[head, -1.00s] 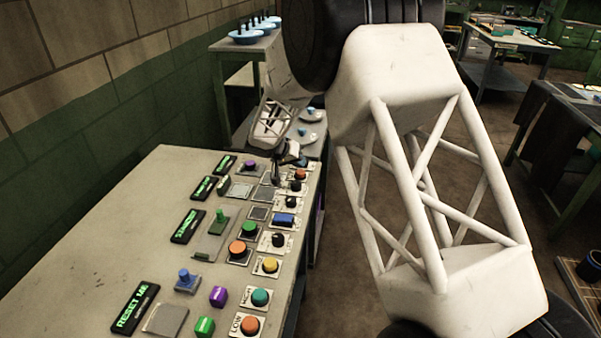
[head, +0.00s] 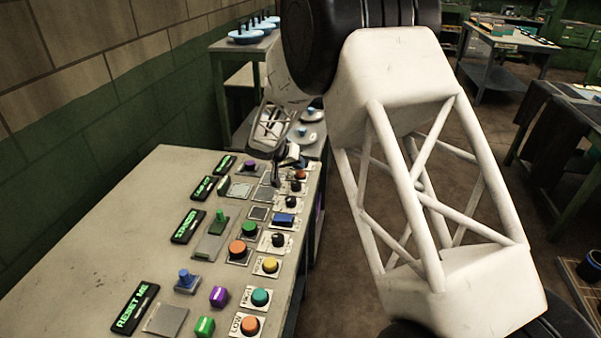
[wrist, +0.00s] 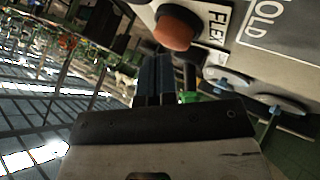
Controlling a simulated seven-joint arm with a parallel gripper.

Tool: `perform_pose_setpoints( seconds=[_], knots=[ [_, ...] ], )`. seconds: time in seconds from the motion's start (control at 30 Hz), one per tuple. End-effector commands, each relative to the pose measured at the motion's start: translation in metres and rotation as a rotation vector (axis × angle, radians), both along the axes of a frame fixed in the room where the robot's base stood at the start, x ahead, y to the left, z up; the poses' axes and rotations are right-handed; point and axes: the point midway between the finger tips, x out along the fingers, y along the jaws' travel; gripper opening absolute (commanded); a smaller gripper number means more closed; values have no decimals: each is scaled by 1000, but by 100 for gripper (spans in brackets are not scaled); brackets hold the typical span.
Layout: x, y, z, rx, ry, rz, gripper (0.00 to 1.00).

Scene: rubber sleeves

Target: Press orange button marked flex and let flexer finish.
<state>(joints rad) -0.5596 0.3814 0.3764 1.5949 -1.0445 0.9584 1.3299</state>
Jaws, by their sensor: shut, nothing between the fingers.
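The orange button (wrist: 174,28) sits on a pale plate marked FLEX in the wrist view. In the head view an orange button (head: 299,174) at the far end of the console's right edge looks like the same one. My gripper (wrist: 165,62) is shut and empty. Its fingertips are close to the orange button in the wrist view; I cannot tell whether they touch it. In the head view my gripper (head: 284,168) points down over the far end of the console, just left of that button. I cannot pick out the flexer with certainty.
The console (head: 135,215) carries several other buttons, knobs and square plates close together. One display (head: 187,226) reads STANDBY, another (head: 135,307) RESET ME. A HOLD label (wrist: 268,22) is near FLEX. A shelf (head: 240,45) with blue dishes stands behind.

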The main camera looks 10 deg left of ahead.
Motion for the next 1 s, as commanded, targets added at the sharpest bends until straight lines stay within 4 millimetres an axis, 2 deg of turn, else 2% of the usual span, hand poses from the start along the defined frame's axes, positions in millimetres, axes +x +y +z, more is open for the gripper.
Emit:
perform_pose_setpoints(
  seconds=[1.0],
  knots=[
    [0,0,-8,0,0,0,0]
  ],
)
